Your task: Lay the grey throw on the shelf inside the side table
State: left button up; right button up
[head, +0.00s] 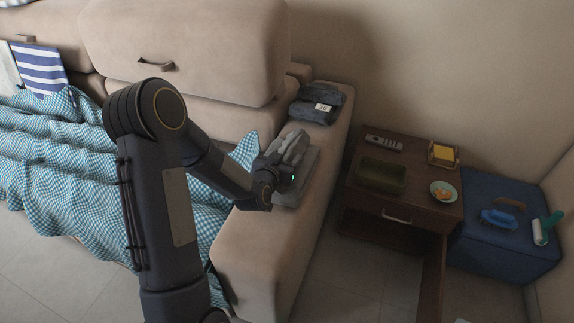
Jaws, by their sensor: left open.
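A folded grey throw (306,178) lies on the sofa's armrest. My left gripper (294,147) is over it and hides part of it. The gripper is open; I cannot tell whether its fingers touch the cloth. The brown wooden side table (424,206) stands to the right of the sofa. It has a drawer front with a metal handle (397,217) and an open space below. The shelf inside it cannot be made out clearly. My right gripper is out of view.
Dark folded cloth with a white label (318,103) lies farther back on the armrest. The tabletop holds a remote (384,142), a dark green tray (381,177), a yellow item in a holder (443,153) and a plate (443,191). A blue ottoman (500,245) stands right of the table.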

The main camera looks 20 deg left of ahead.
pick_arm(q)
grip_shut()
dwell(0.3)
jog(key=shift+r, duration=0.15)
